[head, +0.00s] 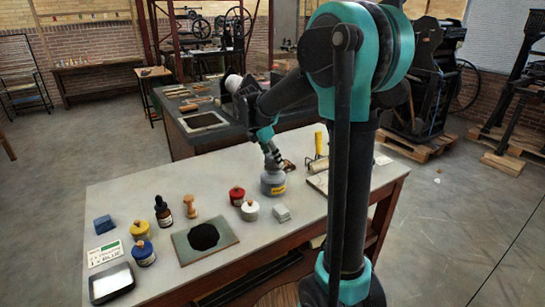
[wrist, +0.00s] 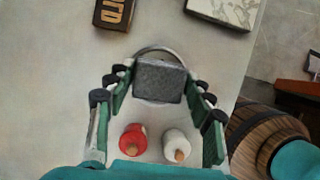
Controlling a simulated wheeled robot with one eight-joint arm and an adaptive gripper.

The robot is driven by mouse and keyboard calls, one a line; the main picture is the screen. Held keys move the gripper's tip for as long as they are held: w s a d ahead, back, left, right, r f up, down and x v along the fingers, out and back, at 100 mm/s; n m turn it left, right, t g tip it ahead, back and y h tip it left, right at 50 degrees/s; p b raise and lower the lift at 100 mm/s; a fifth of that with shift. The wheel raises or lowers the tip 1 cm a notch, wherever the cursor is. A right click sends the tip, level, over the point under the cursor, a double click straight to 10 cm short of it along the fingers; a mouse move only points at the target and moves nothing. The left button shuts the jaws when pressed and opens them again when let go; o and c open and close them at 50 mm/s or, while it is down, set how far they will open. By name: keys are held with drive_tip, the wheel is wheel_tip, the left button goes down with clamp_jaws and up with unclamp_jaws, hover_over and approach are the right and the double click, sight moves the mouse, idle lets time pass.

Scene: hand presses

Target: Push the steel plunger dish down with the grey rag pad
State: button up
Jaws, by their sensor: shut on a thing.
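My gripper (wrist: 160,88) is shut on the grey rag pad (wrist: 160,80), which sits squarely between the fingers. I cannot tell whether pad and dish touch.
A black ink patch (head: 204,237) is on a slab at left.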

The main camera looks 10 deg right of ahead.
drive_tip(key=shift+f, duration=1.05)
idle(1.9)
drive_tip(key=shift+r, duration=3.5)
